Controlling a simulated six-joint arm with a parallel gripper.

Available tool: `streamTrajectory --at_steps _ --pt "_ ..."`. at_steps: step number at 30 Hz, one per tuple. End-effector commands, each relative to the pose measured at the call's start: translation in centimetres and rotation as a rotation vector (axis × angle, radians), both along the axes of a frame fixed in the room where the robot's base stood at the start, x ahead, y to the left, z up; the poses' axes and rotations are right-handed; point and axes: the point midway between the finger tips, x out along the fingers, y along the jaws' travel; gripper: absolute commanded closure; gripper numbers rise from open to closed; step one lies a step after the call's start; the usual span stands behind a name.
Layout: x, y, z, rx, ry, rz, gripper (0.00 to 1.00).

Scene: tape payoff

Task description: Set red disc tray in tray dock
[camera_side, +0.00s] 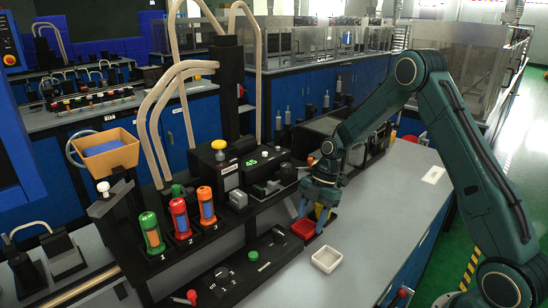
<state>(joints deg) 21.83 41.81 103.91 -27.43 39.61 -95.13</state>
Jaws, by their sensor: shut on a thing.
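The red disc tray (304,229) is a small, shallow square tray at the right end of the black lower panel, by the grey bench top. My gripper (313,213) points down over it, with its blue fingertips at the tray's far and right edges. The gripper is shut on the red tray. The fingers partly cover the tray, and I cannot tell whether its underside touches the surface below. I cannot make out the tray dock for certain.
A white square tray (327,260) sits on the bench (385,215) in front of the red one. The black machine (225,170) with numbered green, red and orange canisters (179,217) stands to the left. The bench to the right is mostly clear.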

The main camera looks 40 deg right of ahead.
Motion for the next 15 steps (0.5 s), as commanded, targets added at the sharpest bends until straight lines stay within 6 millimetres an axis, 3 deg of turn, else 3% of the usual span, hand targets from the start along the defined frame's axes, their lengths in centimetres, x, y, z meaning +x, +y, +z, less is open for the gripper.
streamTrajectory --at_steps 4,5,7,15 --pt "-0.01 0.01 -0.36 0.0 0.001 0.0 0.72" --pt "-0.01 0.0 -0.37 0.0 0.0 0.0 0.46" --pt "-0.02 0.0 -0.4 0.0 0.001 -0.001 0.32" --pt "-0.09 0.01 -0.42 0.0 0.005 -0.002 0.3"
